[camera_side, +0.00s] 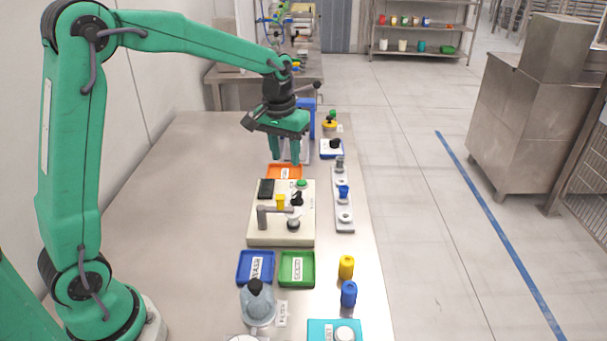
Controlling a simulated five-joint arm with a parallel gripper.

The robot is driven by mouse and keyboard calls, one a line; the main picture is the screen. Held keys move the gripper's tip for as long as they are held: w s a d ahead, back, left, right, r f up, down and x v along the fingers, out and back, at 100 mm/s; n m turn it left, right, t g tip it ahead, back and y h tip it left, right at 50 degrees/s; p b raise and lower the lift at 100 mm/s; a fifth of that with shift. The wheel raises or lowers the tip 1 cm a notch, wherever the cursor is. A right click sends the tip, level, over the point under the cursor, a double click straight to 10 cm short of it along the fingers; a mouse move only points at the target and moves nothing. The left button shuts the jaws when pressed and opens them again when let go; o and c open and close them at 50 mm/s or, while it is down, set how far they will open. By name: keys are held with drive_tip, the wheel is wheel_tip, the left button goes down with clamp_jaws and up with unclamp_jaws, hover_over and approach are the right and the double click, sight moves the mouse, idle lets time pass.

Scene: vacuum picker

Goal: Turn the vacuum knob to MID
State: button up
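A beige box (281,239) stands on the metal table, with several controls on top. I see a small black knob-like part (297,199), a green part (301,183) on a dark base, a yellow part (280,202), a black block (266,189), a grey bar (274,211) and a round dark and white part (293,224). I cannot tell which is the vacuum knob. Its setting and the MID label are too small to read. My green gripper (284,156) hangs above and beyond the box, over the orange tray. Its two fingers point down, apart, with nothing visible between them.
An orange tray (276,172) lies behind the box. A blue tray (241,268) and a green tray (297,257) lie in front. A grey strip (345,226) with several small parts stands right. Yellow (346,267) and blue (349,294) cylinders stand near the right edge. The table's left side is clear.

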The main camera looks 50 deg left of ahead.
drive_tip(key=n+g, duration=0.1)
hover_over(297, 194)
wheel_tip(297, 194, down, 6)
drive_tip(key=shift+f, duration=0.25)
drive_tip(key=shift+f, duration=3.9)
clamp_jaws()
